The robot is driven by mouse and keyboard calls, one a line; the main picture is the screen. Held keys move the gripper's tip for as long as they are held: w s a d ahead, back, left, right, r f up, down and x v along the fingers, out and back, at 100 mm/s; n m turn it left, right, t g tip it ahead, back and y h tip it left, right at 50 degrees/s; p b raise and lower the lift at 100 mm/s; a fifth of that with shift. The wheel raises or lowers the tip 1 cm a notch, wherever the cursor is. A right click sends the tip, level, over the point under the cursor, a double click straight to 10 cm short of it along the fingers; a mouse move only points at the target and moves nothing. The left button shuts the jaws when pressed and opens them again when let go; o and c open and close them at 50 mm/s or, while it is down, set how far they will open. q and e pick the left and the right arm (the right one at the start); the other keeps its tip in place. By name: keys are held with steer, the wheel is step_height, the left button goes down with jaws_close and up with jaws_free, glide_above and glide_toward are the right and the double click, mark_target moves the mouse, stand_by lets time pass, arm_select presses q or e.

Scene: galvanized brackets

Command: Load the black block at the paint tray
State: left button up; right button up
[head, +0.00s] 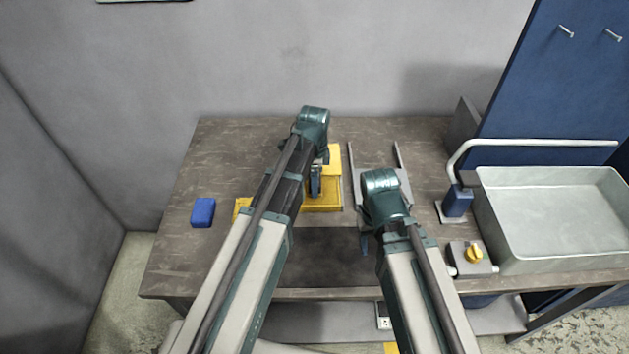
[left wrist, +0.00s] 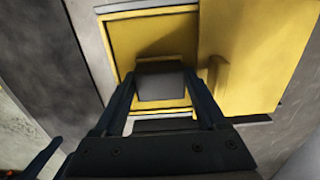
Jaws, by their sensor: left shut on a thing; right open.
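My left gripper (head: 316,185) reaches over a yellow tray-like fixture (head: 325,205) in the middle of the table. In the left wrist view my left gripper (left wrist: 162,95) is shut on a dark grey-black block (left wrist: 162,86), held between the fingers over the yellow recess (left wrist: 127,42). I cannot tell whether the block touches the yellow floor. My left arm hides part of the yellow fixture in the head view. My right gripper (head: 366,243) is open near the table's front, its fingers mostly hidden by its own wrist.
A grey metal piece with raised sides (head: 372,182) lies right of the yellow fixture. A blue block (head: 203,212) is at the left. A large metal basin (head: 560,215), a blue-based clamp (head: 457,200) and a yellow-knobbed device (head: 474,254) stand at the right.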

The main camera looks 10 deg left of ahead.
steer(key=shift+r, duration=0.1)
arm_select(q)
step_height(320, 180, up, 7)
steer(key=p, duration=0.7)
arm_select(e)
step_height(320, 180, up, 7)
